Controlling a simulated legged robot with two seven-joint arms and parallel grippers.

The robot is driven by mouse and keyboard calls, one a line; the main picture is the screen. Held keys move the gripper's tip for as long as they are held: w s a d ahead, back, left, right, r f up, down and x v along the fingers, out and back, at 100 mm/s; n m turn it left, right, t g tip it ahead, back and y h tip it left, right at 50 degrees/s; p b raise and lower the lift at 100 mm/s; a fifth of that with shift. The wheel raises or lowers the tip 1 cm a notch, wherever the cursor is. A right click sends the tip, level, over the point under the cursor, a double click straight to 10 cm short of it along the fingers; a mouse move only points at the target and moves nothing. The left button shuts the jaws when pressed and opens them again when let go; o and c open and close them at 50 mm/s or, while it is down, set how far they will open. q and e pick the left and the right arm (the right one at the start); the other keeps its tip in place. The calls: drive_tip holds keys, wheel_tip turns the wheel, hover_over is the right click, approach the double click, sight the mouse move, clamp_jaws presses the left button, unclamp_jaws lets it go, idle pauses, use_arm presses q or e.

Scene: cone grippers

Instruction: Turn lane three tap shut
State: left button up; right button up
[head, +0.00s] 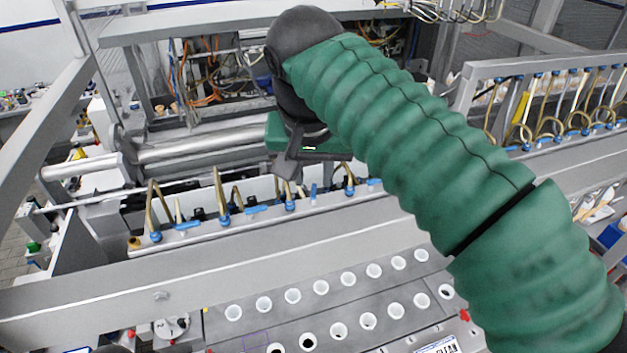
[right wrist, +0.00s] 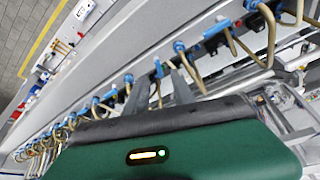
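A row of blue taps with tan hoses runs along the grey rail in the head view. Third from the left is a tap (head: 290,205) whose small blue handle (head: 313,192) stands across the rail. The handles beside it, such as the second tap's handle (head: 257,209), lie along the rail. I see no lane numbers. My right gripper (head: 290,168) points down just above and behind the third tap, its grey fingers partly hidden by its green housing. In the right wrist view, the fingers (right wrist: 180,75) reach toward the blue taps (right wrist: 157,68); contact and finger gap are unclear.
A grey beam (head: 130,290) crosses in front of the taps, with a panel of round white cups (head: 340,331) below. More hoses and taps (head: 570,120) stand at the right. An open bay with orange wires (head: 200,75) lies behind. My green right arm covers the right middle.

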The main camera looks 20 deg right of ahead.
sight(314, 194)
drive_tip(key=shift+x, duration=0.8)
drive_tip(key=shift+w+a+f, duration=0.2)
drive_tip(key=shift+a+f, duration=0.05)
drive_tip(key=shift+f, duration=0.1)
drive_tip(key=shift+s+a+f, duration=0.1)
drive_tip(key=shift+s+f, duration=0.05)
drive_tip(key=shift+s, duration=0.8)
drive_tip(key=shift+w+d, duration=0.1)
drive_tip(key=shift+d, duration=0.15)
drive_tip(key=shift+c, duration=1.3)
drive_tip(key=shift+w+d, duration=0.15)
drive_tip(key=shift+w, duration=0.3)
clamp_jaws()
drive_tip(key=shift+s, duration=0.1)
use_arm(q)
drive_tip(key=shift+s+a+r, duration=0.25)
drive_tip(key=shift+s+r, duration=0.1)
drive_tip(key=shift+s, duration=0.1)
